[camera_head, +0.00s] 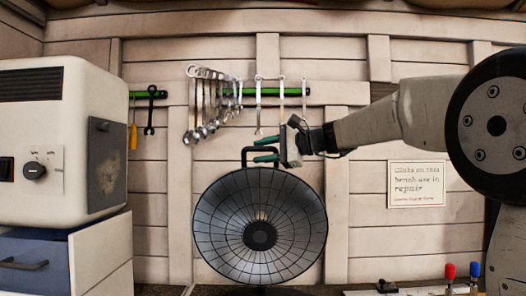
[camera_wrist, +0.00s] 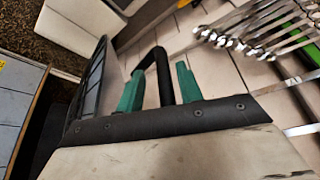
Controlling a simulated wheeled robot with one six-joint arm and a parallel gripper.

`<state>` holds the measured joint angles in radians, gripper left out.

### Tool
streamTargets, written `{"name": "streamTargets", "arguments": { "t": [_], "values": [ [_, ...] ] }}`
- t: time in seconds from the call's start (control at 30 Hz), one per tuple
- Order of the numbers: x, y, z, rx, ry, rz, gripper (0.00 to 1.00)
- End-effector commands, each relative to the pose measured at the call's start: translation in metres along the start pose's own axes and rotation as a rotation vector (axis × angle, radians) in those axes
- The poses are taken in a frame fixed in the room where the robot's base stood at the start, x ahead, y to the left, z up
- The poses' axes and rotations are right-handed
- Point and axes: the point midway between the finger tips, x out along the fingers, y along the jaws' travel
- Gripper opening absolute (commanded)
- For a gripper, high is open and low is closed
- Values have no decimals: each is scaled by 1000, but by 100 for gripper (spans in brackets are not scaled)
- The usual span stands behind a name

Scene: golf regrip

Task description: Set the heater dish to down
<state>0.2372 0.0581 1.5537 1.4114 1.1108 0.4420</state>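The heater dish (camera_head: 290,225) is a round dark bowl with a wire grid and a black hub, facing the head camera roughly upright. A black handle loop (camera_head: 244,157) stands on its top rim. My gripper (camera_head: 256,150) has two green fingers, one above and one below the handle's top bar. In the wrist view, the handle (camera_wrist: 161,62) passes between the spread fingers of my gripper (camera_wrist: 158,80), with gaps visible beside it. The dish edge also shows at left in the wrist view (camera_wrist: 88,88). The dish's base is mostly hidden.
A cream machine (camera_head: 85,140) stands on a blue-drawered cabinet (camera_head: 35,262) at left. Wrenches (camera_head: 205,105) hang on the wall behind the dish. A paper sign (camera_head: 416,184) is on the wall at right. Red and blue handled tools (camera_head: 450,271) stand at lower right.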

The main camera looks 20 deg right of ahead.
Motion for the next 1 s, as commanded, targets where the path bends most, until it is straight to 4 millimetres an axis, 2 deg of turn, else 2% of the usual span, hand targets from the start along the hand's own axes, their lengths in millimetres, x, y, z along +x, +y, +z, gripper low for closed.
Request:
{"name": "streamTargets", "arguments": {
  "t": [0.13, 0.23, 0.5, 0.63, 0.77, 1.0],
  "values": [
    [-2, -1, 0, -1, 0, -1, 36],
    [-10, -1, 0, -2, 3, -3, 36],
    [-56, -1, 0, -1, 3, -2, 36],
    [-71, 0, -1, 0, 2, -1, 36],
    [-78, 0, 0, 0, 1, -1, 36],
    [-78, 0, 0, 0, 0, 0, 36]
  ]
}}
